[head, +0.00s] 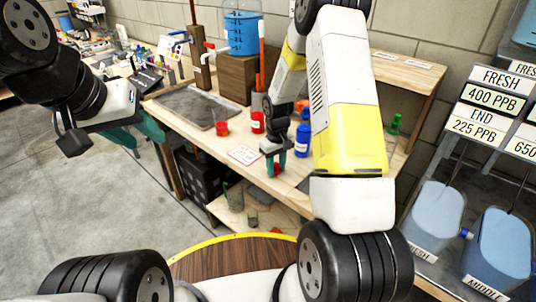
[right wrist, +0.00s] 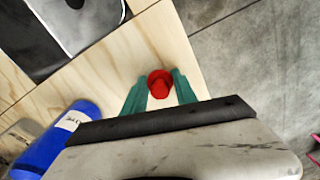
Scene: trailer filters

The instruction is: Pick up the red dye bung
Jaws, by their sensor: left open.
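The red dye bung (right wrist: 160,83) is a small red round piece near the corner of the wooden bench top. My left gripper (head: 138,134) is empty and open in the air, left of the bench.
A white label card (head: 243,155) lies left of my right gripper. A grey tray (head: 196,104) lies further left. Blue containers (head: 436,215) stand at the right.

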